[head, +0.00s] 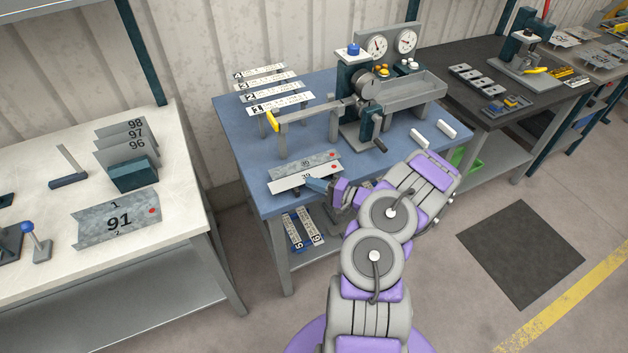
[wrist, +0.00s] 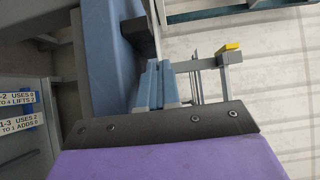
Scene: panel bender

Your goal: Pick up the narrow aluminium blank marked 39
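The narrow aluminium blank marked 39 (head: 292,181) is a bright, thin strip at the front edge of the blue table (head: 236,150). My gripper (head: 316,185) is at its near long edge and hides part of its marking. In the wrist view the two blue fingers of my gripper (wrist: 160,84) are close together. A thin grey strip, seemingly the blank seen edge-on (wrist: 153,28), meets their tips, and the fingers look shut on it. I cannot tell for sure whether it is clear of the table.
A greyer blank marked 30 (head: 305,161) lies just behind. The bender (head: 365,105) with its yellow-ended lever (head: 272,121) stands further back. Numbered strips (head: 275,88) lie at the back left.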

